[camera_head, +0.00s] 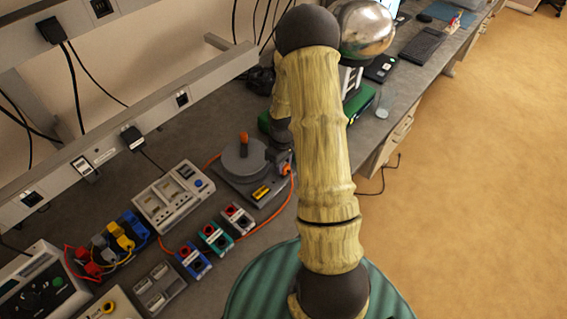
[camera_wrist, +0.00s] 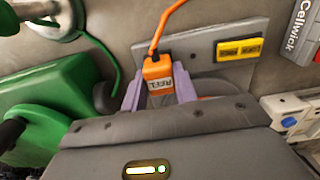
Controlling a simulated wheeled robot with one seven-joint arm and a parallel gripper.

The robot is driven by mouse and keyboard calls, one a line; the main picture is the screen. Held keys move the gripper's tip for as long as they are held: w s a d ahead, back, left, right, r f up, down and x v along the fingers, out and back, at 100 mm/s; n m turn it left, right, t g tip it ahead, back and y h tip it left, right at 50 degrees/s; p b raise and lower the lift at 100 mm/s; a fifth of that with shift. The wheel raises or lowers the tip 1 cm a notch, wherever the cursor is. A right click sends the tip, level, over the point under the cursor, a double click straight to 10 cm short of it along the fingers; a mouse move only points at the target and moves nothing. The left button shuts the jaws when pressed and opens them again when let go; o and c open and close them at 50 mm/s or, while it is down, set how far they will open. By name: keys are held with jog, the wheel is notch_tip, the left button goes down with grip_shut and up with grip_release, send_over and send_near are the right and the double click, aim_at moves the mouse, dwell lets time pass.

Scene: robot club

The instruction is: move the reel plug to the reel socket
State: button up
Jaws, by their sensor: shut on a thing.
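The orange reel plug (camera_wrist: 158,78), with a REEL label, sits between the pale purple fingers of my gripper (camera_wrist: 159,86) in the wrist view. An orange cable leaves its far end and runs up the picture. In the head view a small orange part of the plug (camera_head: 286,170) shows at the right edge of the grey reel unit (camera_head: 243,158), beside my arm. My arm hides much of that area. The plug is at or just over the edge of the reel's base plate (camera_wrist: 226,68); whether it touches is unclear. I cannot identify the reel socket.
The base plate carries a yellow label (camera_wrist: 239,49). A green object (camera_wrist: 45,95) lies left of my gripper in the wrist view. Small blue (camera_head: 193,261), green (camera_head: 215,238) and grey-red (camera_head: 238,216) boxes stand near the bench's front edge. Orange cable loops around them.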

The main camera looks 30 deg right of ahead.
jog(key=shift+f, duration=0.1)
dwell(0.5)
jog(key=o, duration=1)
notch_tip(320, 180, up, 17)
jog(key=b, duration=0.2)
jog(key=shift+r+b, duration=0.2)
jog(key=shift+b, duration=0.2)
